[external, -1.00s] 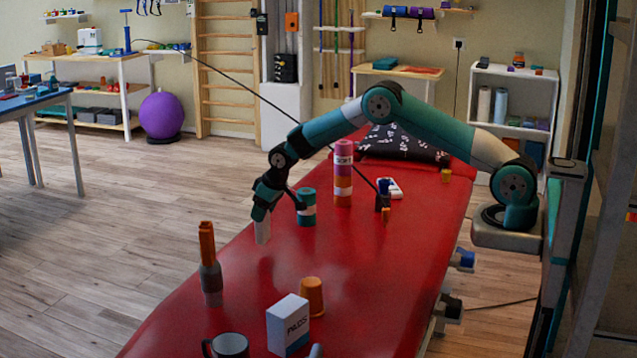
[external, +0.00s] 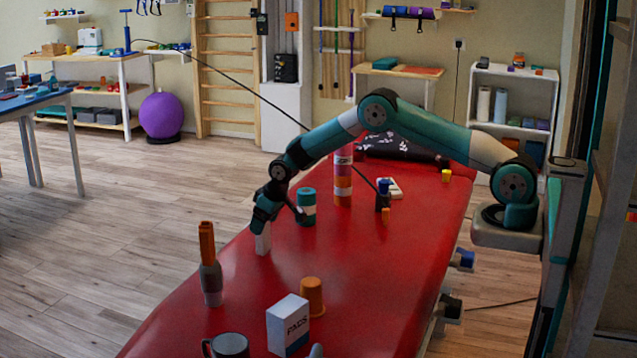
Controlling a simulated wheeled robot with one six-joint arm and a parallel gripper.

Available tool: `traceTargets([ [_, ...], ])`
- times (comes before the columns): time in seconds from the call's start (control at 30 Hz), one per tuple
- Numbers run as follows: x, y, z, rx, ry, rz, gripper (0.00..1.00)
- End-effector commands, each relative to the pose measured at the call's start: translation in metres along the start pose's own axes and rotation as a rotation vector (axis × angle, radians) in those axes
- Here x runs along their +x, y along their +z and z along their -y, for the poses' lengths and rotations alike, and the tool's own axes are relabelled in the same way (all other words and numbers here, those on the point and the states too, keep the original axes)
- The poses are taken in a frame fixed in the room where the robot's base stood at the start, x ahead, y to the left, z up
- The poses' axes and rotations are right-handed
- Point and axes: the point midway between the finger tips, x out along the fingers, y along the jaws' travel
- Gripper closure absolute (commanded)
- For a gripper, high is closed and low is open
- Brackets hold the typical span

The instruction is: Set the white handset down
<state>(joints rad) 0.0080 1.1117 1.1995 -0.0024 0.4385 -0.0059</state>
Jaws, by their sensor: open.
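The white handset (external: 263,239) stands upright on the red treatment table (external: 268,290), near its left edge. Its lower end appears to touch the table top. My gripper (external: 277,216) is directly above and around its upper end, with the jaws open. The top of the handset is partly hidden by the gripper, so I cannot tell whether a finger still touches it.
A teal roll (external: 306,206) stands close behind my gripper, with a tall stack of coloured rolls (external: 343,180) beyond. Nearer are a grey bottle with an orange top (external: 211,280), an orange cup (external: 312,296), a white box (external: 288,325) and a dark mug (external: 229,345). The table's middle is clear.

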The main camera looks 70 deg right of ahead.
Motion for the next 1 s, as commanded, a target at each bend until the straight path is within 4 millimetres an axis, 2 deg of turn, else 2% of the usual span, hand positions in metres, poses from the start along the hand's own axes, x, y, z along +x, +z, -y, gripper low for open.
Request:
traceTargets([
  [0.17,-0.024,-0.002,0.0,0.0,0.0,-0.002,0.22],
  [0.5,-0.096,-0.001,0.0,0.0,0.0,-0.002,0.22],
  [0.73,-0.123,0.0,0.002,-0.004,-0.004,0.001,0.22],
  [0.87,-0.159,0.014,0.026,-0.046,-0.047,0.015,0.22],
  [0.97,-0.209,0.047,0.06,-0.116,-0.117,0.047,0.22],
  [1.0,-0.232,0.067,0.075,-0.15,-0.15,0.064,0.22],
])
